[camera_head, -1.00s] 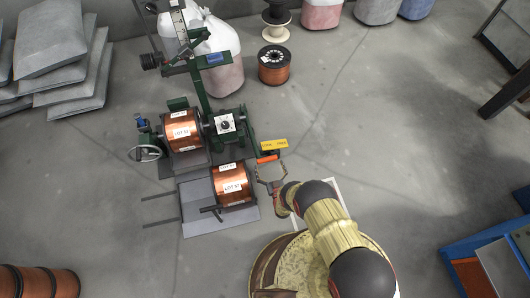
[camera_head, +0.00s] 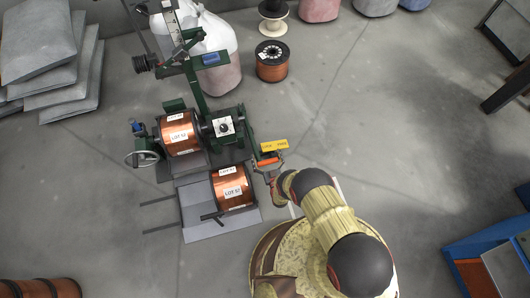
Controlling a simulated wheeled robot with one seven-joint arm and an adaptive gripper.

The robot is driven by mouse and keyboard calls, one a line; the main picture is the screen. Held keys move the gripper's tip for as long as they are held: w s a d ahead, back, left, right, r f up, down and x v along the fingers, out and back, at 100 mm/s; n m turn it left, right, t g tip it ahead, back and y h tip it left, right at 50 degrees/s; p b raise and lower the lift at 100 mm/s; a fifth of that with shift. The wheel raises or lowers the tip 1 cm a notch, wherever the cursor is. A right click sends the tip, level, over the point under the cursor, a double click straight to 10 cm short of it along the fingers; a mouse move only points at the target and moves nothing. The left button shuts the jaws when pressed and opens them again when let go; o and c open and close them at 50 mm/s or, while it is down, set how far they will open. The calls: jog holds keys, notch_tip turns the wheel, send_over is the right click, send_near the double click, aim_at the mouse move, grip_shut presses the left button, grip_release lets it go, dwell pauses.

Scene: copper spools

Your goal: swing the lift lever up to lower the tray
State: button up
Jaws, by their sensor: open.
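The grey tray (camera_head: 193,203) lies in front of the green machine, with a copper spool (camera_head: 230,187) labelled LOT 52 on it. An orange-handled lever (camera_head: 268,161) sticks out at the machine's right side, just below a yellow label plate (camera_head: 274,146); I take it as the lift lever. My gripper (camera_head: 268,169) is open, with its fingers right at the orange handle from the near side. I cannot tell whether they touch it. My wrist and arm hide the floor behind the gripper.
The green machine (camera_head: 205,98) holds a second copper spool (camera_head: 180,133) and has a handwheel (camera_head: 142,159) at left. A dark bar (camera_head: 212,216) lies at the tray's front. A copper reel (camera_head: 271,62) stands behind. The floor to the right is clear up to a blue bin (camera_head: 470,243).

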jog(key=shift+c, duration=0.9)
jog(key=c, duration=1.4)
